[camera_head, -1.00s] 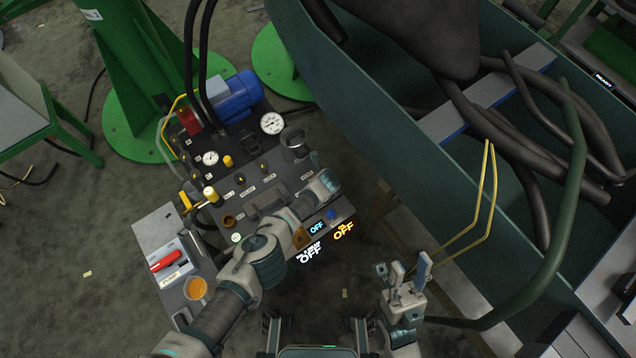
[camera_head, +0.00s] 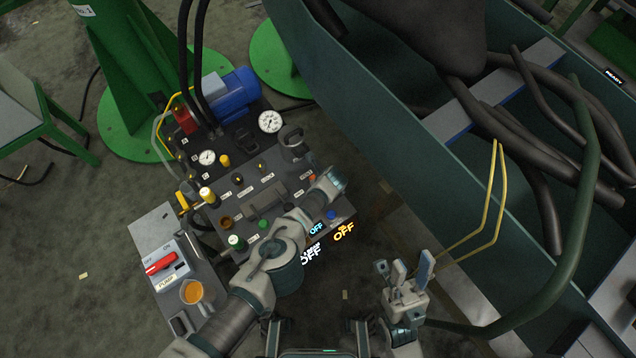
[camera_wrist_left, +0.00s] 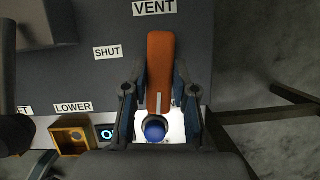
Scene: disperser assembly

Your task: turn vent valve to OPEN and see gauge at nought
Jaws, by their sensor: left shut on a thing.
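The orange vent valve lever (camera_wrist_left: 160,70) stands below the VENT label in the left wrist view, its handle pointing down the picture. The SHUT label (camera_wrist_left: 115,52) is to its left; no OPEN label is readable. My left gripper (camera_wrist_left: 158,98) has a finger on each side of the handle and is shut on it. In the head view the left gripper (camera_head: 335,180) is at the panel's right end. A large white gauge (camera_head: 270,121) and a small one (camera_head: 207,157) face up; their needles are too small to read. My right gripper (camera_head: 411,268) is open and empty, away from the panel.
A blue knob (camera_wrist_left: 155,128) is just below the lever's end, close to my fingers. A LOWER control (camera_wrist_left: 72,137) is to the left. The red PUMP switch (camera_head: 160,263) and an orange-filled cup (camera_head: 192,292) stand left of my arm. A teal trough wall (camera_head: 400,150) rises on the right.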

